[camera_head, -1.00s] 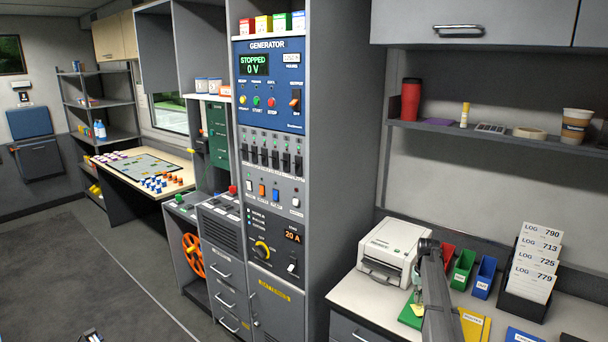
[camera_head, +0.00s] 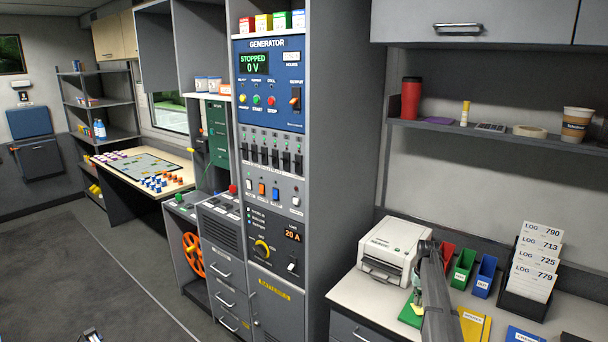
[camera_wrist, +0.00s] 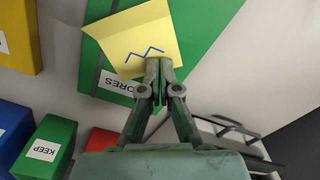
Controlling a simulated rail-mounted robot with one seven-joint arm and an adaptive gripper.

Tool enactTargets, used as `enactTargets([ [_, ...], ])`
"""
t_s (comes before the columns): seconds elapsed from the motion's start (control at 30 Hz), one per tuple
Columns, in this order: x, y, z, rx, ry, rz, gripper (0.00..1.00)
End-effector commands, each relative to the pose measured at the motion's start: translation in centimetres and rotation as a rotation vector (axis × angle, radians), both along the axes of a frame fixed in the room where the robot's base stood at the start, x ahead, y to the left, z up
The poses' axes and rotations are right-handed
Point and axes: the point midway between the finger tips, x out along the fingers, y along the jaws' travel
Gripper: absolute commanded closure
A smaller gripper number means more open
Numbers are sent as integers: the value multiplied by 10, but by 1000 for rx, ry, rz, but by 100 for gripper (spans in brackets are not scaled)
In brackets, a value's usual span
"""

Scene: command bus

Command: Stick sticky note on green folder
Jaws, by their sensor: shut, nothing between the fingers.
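The yellow sticky note (camera_wrist: 140,30) with a blue zigzag lies over the green folder (camera_wrist: 212,22) in the wrist view. One corner reaches past the folder's edge; whether the note lies flat on it, I cannot tell. My gripper (camera_wrist: 158,65) is shut, its fingertips at the note's near edge and overlapping it in the picture. The folder's white label, ending in "ORES", is partly covered. In the head view the green folder (camera_head: 408,318) shows on the counter, partly hidden by my arm.
The white printer (camera_head: 393,250) stands left of my arm. Red, green (camera_head: 463,268) and blue bins (camera_head: 484,277) stand behind it. A yellow folder (camera_head: 474,326) and a blue folder (camera_head: 522,335) lie to the right, before the log card rack (camera_head: 522,306).

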Motion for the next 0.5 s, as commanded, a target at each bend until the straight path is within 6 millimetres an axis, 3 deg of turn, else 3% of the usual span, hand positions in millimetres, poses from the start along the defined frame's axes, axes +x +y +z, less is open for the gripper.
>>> enactTargets([
  [0.5,0,0,-7,0,0,0,100],
])
